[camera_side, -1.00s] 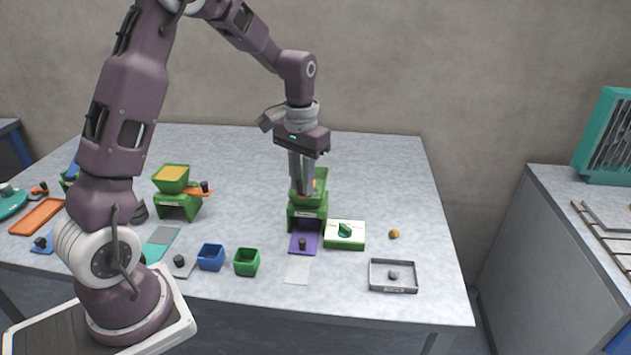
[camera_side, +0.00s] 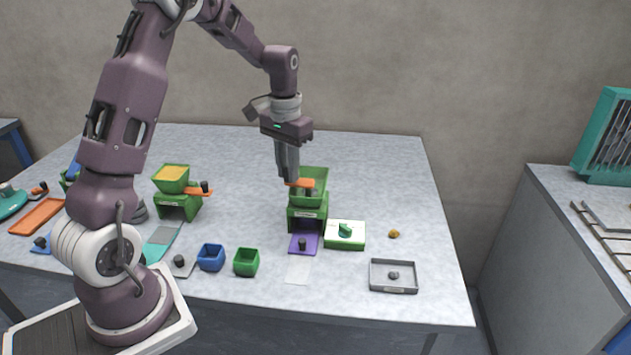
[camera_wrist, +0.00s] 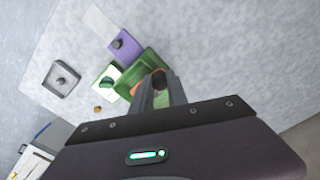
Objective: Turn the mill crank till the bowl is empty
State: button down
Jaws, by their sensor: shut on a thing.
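A green mill (camera_side: 307,218) stands right of the middle of the table, with a green bowl (camera_side: 317,173) on top. The visible inside of the bowl looks green; I cannot tell whether any powder lies lower down. An orange crank (camera_side: 302,183) shows at the bowl's front left. In the wrist view, my gripper (camera_wrist: 162,92) covers part of the mill (camera_wrist: 133,80). A purple tray (camera_side: 303,246) with a dark knob sits at the mill's foot.
A second green mill (camera_side: 178,207) with yellow powder stands to the left. A white-topped green box (camera_side: 345,240) sits close right of the mill. Blue (camera_side: 210,257) and green (camera_side: 246,262) cups and a grey tray (camera_side: 393,288) lie in front. The table behind is clear.

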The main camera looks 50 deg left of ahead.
jog(key=shift+w+a, duration=0.35)
jog(key=shift+w, duration=0.15)
jog(key=shift+w, duration=0.1)
jog(key=shift+w+a, duration=0.25)
jog(key=shift+w, duration=1.45)
jog(key=shift+w+d, duration=0.65)
jog(key=shift+w, duration=0.35)
jog(key=shift+w+d, duration=0.4)
jog(key=shift+d, duration=0.1)
